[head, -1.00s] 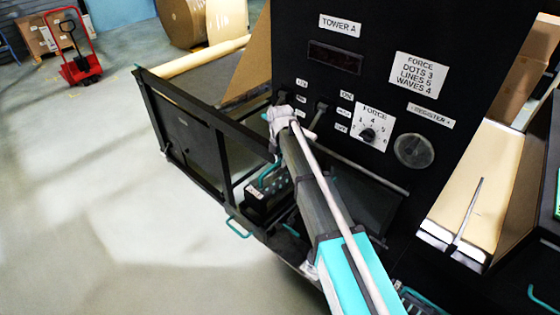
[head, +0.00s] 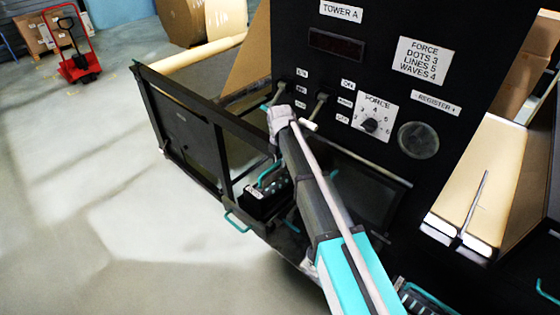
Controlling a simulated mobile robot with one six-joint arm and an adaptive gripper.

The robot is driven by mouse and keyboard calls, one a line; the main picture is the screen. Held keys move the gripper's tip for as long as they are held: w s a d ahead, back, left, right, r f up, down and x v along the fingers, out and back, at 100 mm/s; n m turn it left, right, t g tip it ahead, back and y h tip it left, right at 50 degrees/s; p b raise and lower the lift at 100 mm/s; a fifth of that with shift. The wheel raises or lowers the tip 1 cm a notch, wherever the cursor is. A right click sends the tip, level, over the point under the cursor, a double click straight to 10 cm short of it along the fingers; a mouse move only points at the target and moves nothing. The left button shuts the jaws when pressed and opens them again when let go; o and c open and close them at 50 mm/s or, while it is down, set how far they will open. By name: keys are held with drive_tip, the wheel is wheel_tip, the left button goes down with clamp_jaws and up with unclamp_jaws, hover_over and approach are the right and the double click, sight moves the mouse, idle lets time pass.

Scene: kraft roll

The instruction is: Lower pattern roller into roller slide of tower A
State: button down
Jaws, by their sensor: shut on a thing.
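The pattern roller (head: 266,201), a dark body with pale dots and a teal carrying handle, is at the open front of tower A (head: 360,50). My gripper (head: 273,155) points down from the pale wrist at the arm's end. It is small and dark against the machine, and it is shut on the teal handle of the roller. The roller slide, with a teal pull handle (head: 237,222) at its front, is low at the tower's base, below and beside the roller. Whether the roller touches the slide cannot be told. My arm hides part of the bay to the right.
A black guard rail (head: 180,96) runs just left of the roller. Levers (head: 318,107), a force dial (head: 370,124) and a round register knob (head: 418,140) are on the panel. A red pallet truck (head: 78,62) stands far off. The left floor is clear.

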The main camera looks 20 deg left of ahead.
idle(0.3)
drive_tip(key=c, duration=0.5)
unclamp_jaws()
drive_tip(key=shift+c, duration=0.2)
drive_tip(key=shift+r, duration=0.2)
drive_tip(key=shift+r+p, duration=1.6)
drive_tip(key=shift+p, duration=0.15)
drive_tip(key=shift+s, duration=0.15)
drive_tip(key=s+a+r+p, duration=0.1)
drive_tip(key=s+a, duration=0.2)
drive_tip(key=s, duration=0.4)
drive_tip(key=s+a+r+p, duration=0.1)
drive_tip(key=s+a, duration=0.2)
drive_tip(key=s, duration=0.4)
drive_tip(key=shift+s, duration=0.35)
